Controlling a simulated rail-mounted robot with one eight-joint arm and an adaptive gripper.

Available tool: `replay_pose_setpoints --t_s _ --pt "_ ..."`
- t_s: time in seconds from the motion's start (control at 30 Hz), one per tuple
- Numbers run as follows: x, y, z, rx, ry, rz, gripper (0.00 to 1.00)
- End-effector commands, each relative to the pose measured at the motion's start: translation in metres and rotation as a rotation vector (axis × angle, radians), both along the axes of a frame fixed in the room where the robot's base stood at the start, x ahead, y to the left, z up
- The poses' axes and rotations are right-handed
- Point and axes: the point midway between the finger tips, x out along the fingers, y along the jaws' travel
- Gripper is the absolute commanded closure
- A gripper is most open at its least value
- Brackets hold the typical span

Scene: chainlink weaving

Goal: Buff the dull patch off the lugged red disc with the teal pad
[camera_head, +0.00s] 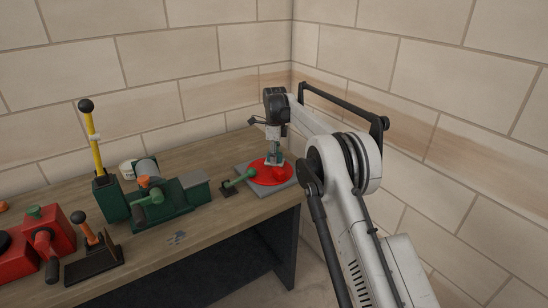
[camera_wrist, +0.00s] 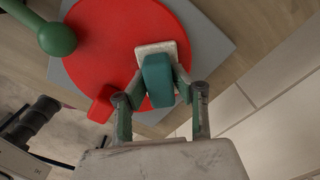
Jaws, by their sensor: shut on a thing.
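The red disc (camera_head: 264,171) lies on a grey square plate (camera_head: 245,171) at the right end of the bench. In the wrist view the disc (camera_wrist: 98,45) shows a red lug (camera_wrist: 101,110) at its lower edge. My gripper (camera_head: 274,157) is over the disc, its fingers shut on the teal grip (camera_wrist: 157,82) of the pad. The pad's pale base (camera_wrist: 152,47) lies over the right part of the disc and seems to touch it. No dull patch can be made out; the pad and fingers hide part of the disc.
A green lever with a ball knob (camera_wrist: 57,39) reaches over the plate's left side. Left along the wooden bench (camera_head: 215,220) stand a green machine (camera_head: 170,200), a yellow lever (camera_head: 92,140) and red machines (camera_head: 45,240). Brick walls close in behind and right.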

Motion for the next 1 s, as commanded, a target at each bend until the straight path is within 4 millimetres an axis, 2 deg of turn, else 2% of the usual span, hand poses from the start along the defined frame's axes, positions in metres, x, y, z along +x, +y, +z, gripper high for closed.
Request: replay_pose_setpoints --t_s 0.4,1.0 --pt "-0.001 0.002 0.000 0.000 0.000 0.001 1.00" --pt "-0.016 0.023 -0.001 0.000 0.000 0.001 1.00"
